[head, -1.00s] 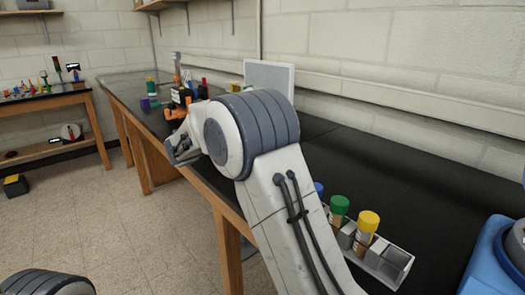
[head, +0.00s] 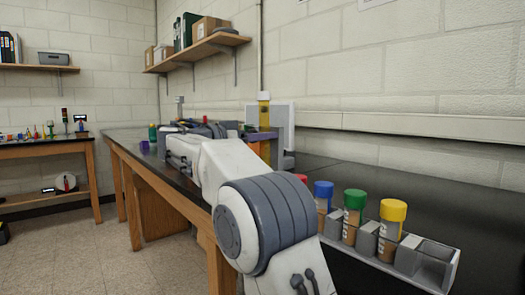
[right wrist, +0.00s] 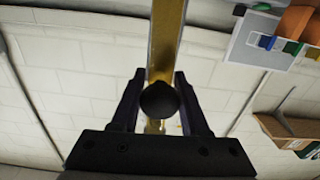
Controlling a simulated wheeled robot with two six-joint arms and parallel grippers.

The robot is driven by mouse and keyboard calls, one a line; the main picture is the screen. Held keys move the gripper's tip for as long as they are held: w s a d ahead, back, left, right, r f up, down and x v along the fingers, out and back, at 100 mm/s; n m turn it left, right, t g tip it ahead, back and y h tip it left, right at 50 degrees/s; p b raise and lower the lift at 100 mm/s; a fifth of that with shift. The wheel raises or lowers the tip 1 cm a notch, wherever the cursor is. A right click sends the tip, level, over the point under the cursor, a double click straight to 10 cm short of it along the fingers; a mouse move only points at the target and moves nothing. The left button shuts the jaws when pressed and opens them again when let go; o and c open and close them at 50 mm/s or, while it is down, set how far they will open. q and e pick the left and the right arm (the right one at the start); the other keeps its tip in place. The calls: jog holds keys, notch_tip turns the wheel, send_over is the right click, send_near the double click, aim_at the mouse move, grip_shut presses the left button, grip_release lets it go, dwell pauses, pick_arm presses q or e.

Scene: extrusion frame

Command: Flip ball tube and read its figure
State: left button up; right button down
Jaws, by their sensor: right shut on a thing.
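My right gripper (head: 262,136) is beyond my forearm in the head view, shut around a tall amber-yellow tube (head: 264,112). The tube looks upright there, in front of a pale panel. In the right wrist view the gripper (right wrist: 160,88) has its two dark fingers on either side of the tube (right wrist: 167,40), whose black round end (right wrist: 160,99) faces the camera. No figure or marking on the tube can be read. My left gripper is not in view.
A grey rack (head: 408,255) on the black bench holds tubes with blue (head: 323,189), green (head: 355,199) and yellow (head: 393,210) caps. A light panel (head: 285,118) stands behind the held tube. A wall shelf (head: 197,52) holds boxes. The bench behind the rack is clear.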

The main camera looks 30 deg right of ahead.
jog(key=shift+f+m+b, duration=0.15)
jog(key=shift+m+b, duration=0.15)
jog(key=shift+b, duration=0.05)
dwell(0.3)
jog(key=shift+c, duration=2.2)
grip_release()
jog(key=s+a+p, duration=0.1)
jog(key=s+a, duration=0.1)
jog(key=a, duration=0.8)
jog(key=shift+a, duration=0.2)
jog(key=shift+w, duration=0.1)
